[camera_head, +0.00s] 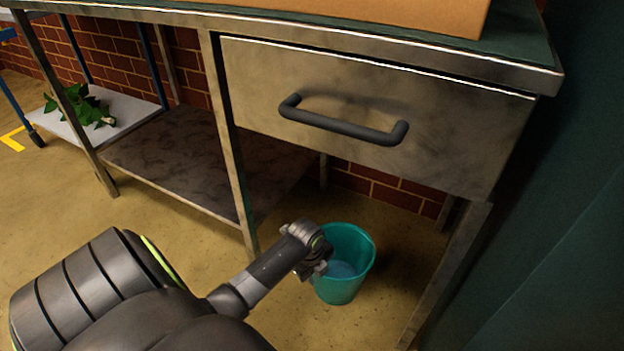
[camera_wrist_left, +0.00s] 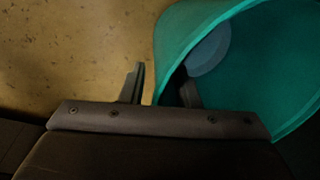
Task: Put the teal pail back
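The teal pail (camera_head: 355,278) stands upright on the floor below the drawer, with a pale blue-grey round patch visible inside. My left gripper (camera_head: 318,266) is at the left side of its rim. In the left wrist view the pail (camera_wrist_left: 275,75) fills the upper right. The left gripper (camera_wrist_left: 160,74) has its fingers apart there, one outside the pail and one inside, with the pail's wall between them. Floor shows between the outer finger and the wall, so the gripper is open and not clamped. My right gripper is out of view.
A metal workbench with a closed drawer (camera_head: 340,80) and dark handle (camera_head: 342,127) overhangs the pail. A bench leg (camera_head: 232,165) stands left of it, beside a low shelf (camera_head: 185,160). Green leaves (camera_head: 80,105) lie on a white shelf. A dark green surface (camera_head: 560,220) bounds the right.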

